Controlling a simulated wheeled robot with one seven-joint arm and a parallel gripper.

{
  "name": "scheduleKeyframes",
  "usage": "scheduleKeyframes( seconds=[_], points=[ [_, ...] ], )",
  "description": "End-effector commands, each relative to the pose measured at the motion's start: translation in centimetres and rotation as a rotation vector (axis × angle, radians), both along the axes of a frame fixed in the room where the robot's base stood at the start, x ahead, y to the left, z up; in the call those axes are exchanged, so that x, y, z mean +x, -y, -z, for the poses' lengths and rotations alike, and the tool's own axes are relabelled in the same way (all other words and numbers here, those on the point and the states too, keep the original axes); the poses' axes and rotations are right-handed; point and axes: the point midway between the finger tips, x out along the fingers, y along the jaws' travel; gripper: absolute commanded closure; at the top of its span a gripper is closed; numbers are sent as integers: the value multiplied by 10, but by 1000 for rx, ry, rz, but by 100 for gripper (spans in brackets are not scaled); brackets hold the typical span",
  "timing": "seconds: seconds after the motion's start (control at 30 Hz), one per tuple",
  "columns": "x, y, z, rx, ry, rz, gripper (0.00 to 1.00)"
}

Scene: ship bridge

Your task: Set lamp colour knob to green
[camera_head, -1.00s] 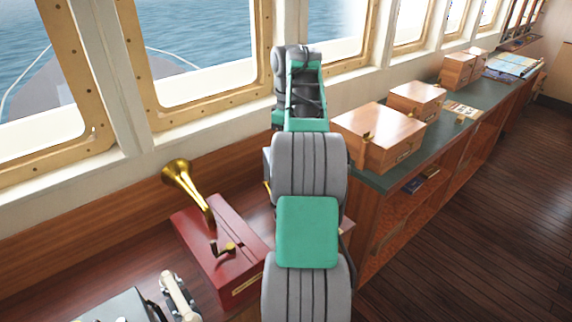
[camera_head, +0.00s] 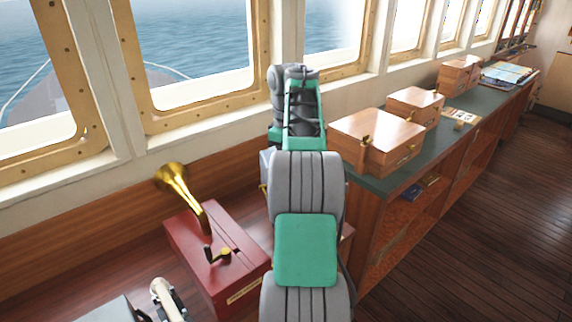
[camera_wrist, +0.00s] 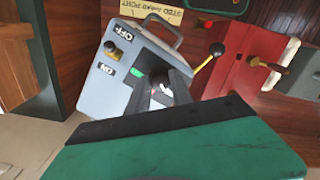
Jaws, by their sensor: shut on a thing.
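The grey signal lamp box (camera_wrist: 118,52) shows in the wrist view, tilted in the picture, with a carrying handle at its top. A switch (camera_wrist: 112,50) with a brass-coloured tip sits between its OFF and ON labels. A green patch (camera_wrist: 137,71) shows on the box face beside my fingers. My gripper (camera_wrist: 160,84) is at this face, its dark fingers shut on what looks like the lamp colour knob. The fingers hide most of the knob, so I cannot tell which colour it points to. In the head view my arm hides the gripper.
A red box (camera_head: 218,258) with a brass horn (camera_head: 180,185) and a crank stands on the wooden counter left of my arm. Wooden boxes (camera_head: 378,138) stand on the green-topped cabinet at right. The floor at right is clear.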

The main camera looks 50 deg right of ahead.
Motion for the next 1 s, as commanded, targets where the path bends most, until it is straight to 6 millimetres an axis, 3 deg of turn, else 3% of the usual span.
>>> scheduleKeyframes(
  seconds=[0.17, 0.57, 1.0],
  points=[
    [0, 0, 0, 0, 0, 0, 100],
    [0, 0, 0, 0, 0, 17, 100],
    [0, 0, 1, 0, 0, 267, 100]
  ],
)
